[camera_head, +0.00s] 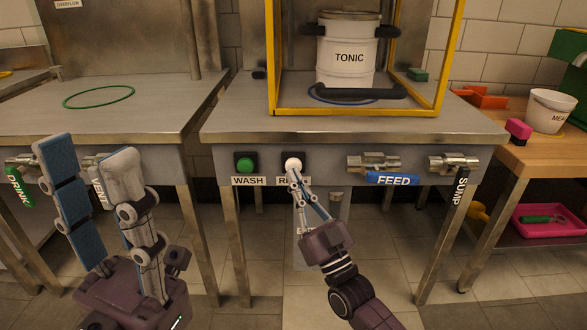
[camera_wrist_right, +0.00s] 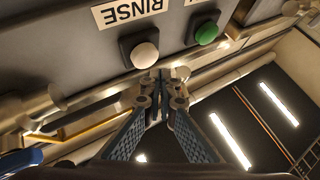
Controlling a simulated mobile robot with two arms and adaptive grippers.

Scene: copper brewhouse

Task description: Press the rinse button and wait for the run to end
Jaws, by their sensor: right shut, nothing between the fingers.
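The white rinse button (camera_head: 293,164) sits in a dark square housing on the front panel of the middle bench, above a label partly hidden by my right gripper. In the right wrist view the button (camera_wrist_right: 145,55) sits beside the upside-down RINSE label (camera_wrist_right: 130,10). My right gripper (camera_head: 297,184) is shut and empty, its tips right at the button's lower edge in the head view. In the wrist view its tips (camera_wrist_right: 158,76) are close to the button; I cannot tell whether they touch. My left gripper (camera_head: 87,160) is open and empty, before the left bench.
The green WASH button (camera_head: 245,165) is just left of the rinse button. The FEED valve (camera_head: 392,179) and SUMP valve (camera_head: 460,185) are to the right. A TONIC keg (camera_head: 348,50) stands inside a yellow frame (camera_head: 272,60) on the bench. A wooden table (camera_head: 540,155) is at right.

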